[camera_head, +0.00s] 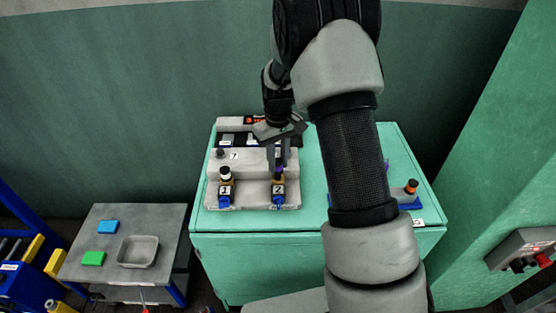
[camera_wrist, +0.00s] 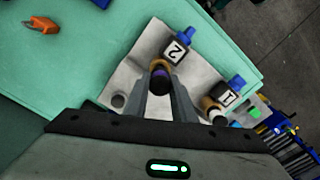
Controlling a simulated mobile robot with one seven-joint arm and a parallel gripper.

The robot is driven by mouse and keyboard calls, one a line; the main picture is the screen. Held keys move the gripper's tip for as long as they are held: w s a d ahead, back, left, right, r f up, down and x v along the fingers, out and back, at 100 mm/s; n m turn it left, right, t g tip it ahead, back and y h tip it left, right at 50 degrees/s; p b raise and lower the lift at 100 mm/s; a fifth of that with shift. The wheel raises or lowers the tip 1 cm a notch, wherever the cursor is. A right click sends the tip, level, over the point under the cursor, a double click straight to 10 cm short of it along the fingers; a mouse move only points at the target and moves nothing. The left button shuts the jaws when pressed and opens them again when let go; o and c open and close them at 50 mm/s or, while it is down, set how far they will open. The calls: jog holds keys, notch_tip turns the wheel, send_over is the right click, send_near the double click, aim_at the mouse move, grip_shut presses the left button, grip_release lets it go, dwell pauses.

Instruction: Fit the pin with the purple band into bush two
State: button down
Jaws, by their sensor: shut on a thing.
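The purple-banded pin (camera_wrist: 161,77) has a dark top and stands between the fingers of my gripper (camera_wrist: 160,92), which is shut on it. In the head view my gripper (camera_head: 279,160) points down over bush two (camera_head: 278,187), a brass-coloured ring above a block labelled 2. In the wrist view the ring of bush two (camera_wrist: 157,65) shows around the pin, in line with it. How far the pin sits inside the bush, if at all, I cannot tell.
Bush one (camera_head: 226,187), left of bush two, holds a white-banded pin (camera_head: 225,174) with a black top. An orange-banded pin (camera_head: 411,186) stands on a blue holder at right. A side table (camera_head: 78,263) carries a grey tray (camera_head: 155,250) and two coloured blocks.

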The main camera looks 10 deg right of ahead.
aim_at(278, 168)
jog(key=shift+f+b, duration=1.05)
jog(key=shift+f, duration=0.55)
jog(key=c, duration=1.4)
grip_release()
notch_tip(278, 168, up, 18)
jog(key=shift+f+p, duration=0.25)
jog(key=shift+p, duration=0.15)
